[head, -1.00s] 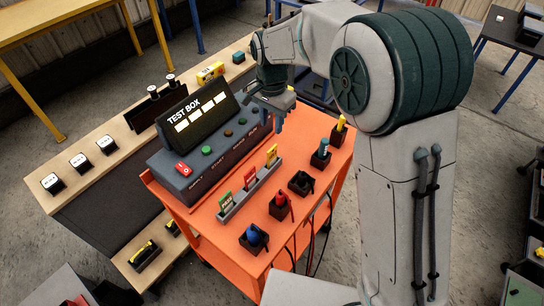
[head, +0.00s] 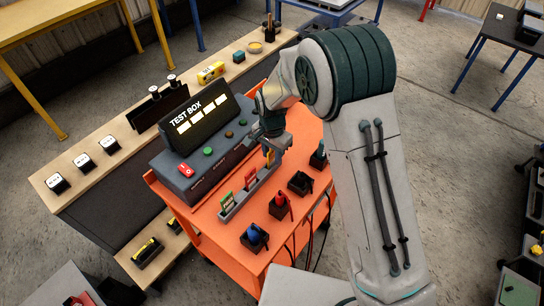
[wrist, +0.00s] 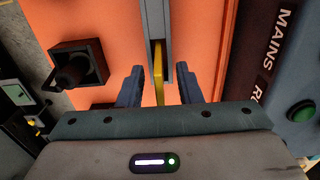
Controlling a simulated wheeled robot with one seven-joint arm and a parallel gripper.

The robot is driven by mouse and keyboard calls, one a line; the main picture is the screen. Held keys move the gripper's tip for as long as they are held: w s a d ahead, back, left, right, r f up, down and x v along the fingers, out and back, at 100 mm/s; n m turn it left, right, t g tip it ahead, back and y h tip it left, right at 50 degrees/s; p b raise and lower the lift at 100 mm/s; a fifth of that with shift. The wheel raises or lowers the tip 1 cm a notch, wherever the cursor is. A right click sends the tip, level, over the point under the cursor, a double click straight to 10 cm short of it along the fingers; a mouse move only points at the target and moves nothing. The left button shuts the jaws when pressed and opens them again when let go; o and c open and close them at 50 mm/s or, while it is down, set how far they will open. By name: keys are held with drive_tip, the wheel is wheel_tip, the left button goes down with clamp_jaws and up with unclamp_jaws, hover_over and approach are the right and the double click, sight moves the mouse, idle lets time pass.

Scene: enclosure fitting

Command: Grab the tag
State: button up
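A grey slotted rack (head: 243,203) on the orange cart holds upright tags: a green tag (head: 227,203), a red tag (head: 250,181) and a yellow tag (head: 268,159). My gripper (head: 272,150) is at the rack's far end, over the yellow tag, partly hiding it. In the wrist view my gripper (wrist: 158,88) is open, one finger on each side of the yellow tag (wrist: 158,72), with a visible gap on both sides. The tag appears edge-on there and its lower part is hidden by my gripper body.
The test box (head: 190,150) stands close to the rack's left. To the right are black holders with a blue plug (head: 254,235), a red plug (head: 281,201) and a black one (head: 300,182). The orange cart top (head: 225,237) is bare between them.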

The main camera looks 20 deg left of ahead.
drive_tip(key=shift+f, duration=0.5)
clamp_jaws()
drive_tip(key=shift+r, duration=0.15)
